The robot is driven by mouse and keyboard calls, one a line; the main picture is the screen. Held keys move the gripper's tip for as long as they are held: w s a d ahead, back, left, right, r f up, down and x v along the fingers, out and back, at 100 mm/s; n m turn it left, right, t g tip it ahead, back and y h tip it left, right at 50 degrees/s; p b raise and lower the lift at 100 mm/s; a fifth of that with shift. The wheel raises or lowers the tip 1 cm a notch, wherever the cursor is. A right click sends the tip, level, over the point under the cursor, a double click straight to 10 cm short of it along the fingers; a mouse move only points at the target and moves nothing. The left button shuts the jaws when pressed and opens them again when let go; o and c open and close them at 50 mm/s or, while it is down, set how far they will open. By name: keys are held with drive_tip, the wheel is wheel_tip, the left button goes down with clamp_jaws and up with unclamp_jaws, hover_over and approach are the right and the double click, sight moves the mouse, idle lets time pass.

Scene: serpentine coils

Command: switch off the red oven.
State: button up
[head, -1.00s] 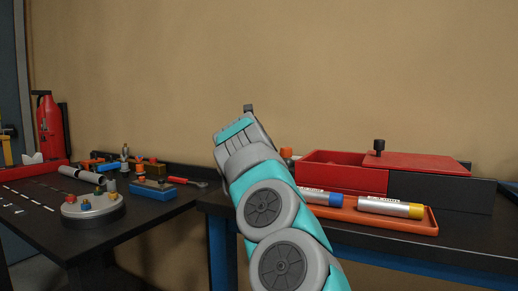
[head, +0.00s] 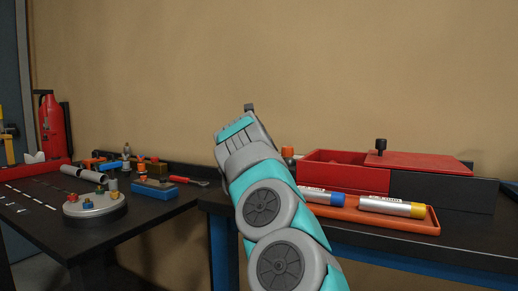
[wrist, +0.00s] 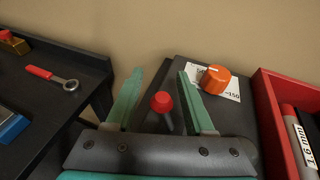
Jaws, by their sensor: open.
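The oven appears to be the red box (head: 345,173) with a flat red lid (head: 425,163) and black knob on the right bench; its red wall (wrist: 268,110) shows in the wrist view. Left of it, a dark unit (wrist: 185,75) carries an orange dial (wrist: 215,79) on a white scale label marked 150; the dial (head: 287,152) also peeks past my arm in the head view. A red-tipped lever (wrist: 162,102) stands between the fingers of my gripper (wrist: 156,80), apparently not touched. The gripper is open and empty. In the head view my arm hides its fingers.
An orange tray (head: 350,212) with two silver tubes lies in front of the red box. On the left bench are a round grey device (head: 94,205), a blue block (head: 155,189) and a red-handled wrench (wrist: 50,77). A gap separates the benches.

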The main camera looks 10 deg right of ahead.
drive_tip(key=b+v, duration=0.3)
drive_tip(key=v, duration=0.3)
drive_tip(key=shift+s+a, duration=0.15)
drive_tip(key=shift+s, duration=0.25)
drive_tip(key=shift+s+a+r, duration=0.15)
drive_tip(key=shift+s+r, duration=0.05)
drive_tip(key=shift+s, duration=0.25)
